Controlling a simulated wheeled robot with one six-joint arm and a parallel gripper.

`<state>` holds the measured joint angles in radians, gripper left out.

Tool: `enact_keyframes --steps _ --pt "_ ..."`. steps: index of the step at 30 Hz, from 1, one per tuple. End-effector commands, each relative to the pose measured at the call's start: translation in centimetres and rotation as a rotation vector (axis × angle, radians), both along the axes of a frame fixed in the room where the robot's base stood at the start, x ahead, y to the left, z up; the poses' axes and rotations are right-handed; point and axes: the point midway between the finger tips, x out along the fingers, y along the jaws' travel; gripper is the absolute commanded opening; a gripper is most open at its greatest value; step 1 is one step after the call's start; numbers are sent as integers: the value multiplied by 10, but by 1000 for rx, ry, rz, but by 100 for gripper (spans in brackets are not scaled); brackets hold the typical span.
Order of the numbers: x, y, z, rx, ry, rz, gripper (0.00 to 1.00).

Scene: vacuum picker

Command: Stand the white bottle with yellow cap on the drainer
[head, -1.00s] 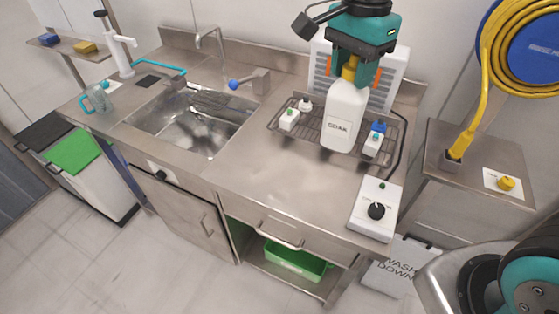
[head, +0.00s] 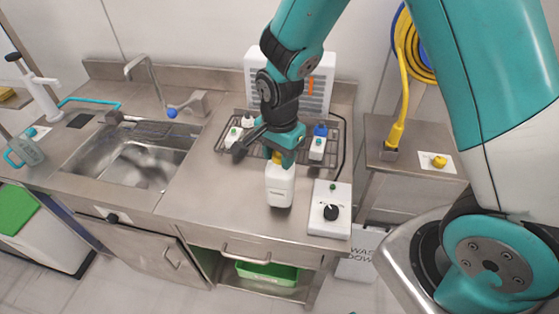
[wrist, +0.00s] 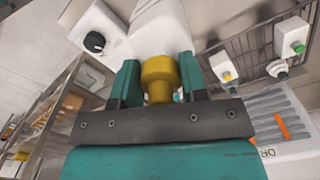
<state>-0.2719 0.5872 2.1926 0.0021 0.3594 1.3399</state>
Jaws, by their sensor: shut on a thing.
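The white bottle with yellow cap (head: 280,187) is upright in front of the drainer, left of the white control box. My gripper (head: 282,157) is shut on its yellow cap from above. In the wrist view the yellow cap (wrist: 158,80) sits between the two teal fingers, with the white body (wrist: 160,28) beyond it. I cannot tell whether the bottle's base touches the counter. The drainer (head: 339,142) is a dark wire rack at the back of the counter, partly hidden by my arm. It also shows in the wrist view (wrist: 243,62).
Small white bottles stand on the drainer, one with a blue cap (head: 318,150) at its right, others at its left (head: 233,136). The control box (head: 330,211) with a black knob is close right of the bottle. A sink (head: 125,165) lies left. Counter between is clear.

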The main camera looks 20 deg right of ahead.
Motion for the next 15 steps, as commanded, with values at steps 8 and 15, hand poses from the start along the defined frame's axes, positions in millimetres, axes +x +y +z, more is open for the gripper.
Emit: enact_keyframes --steps 8,15 --pt "0 0 -29 -1 2 0 0" --pt "0 0 -30 0 1 0 0"
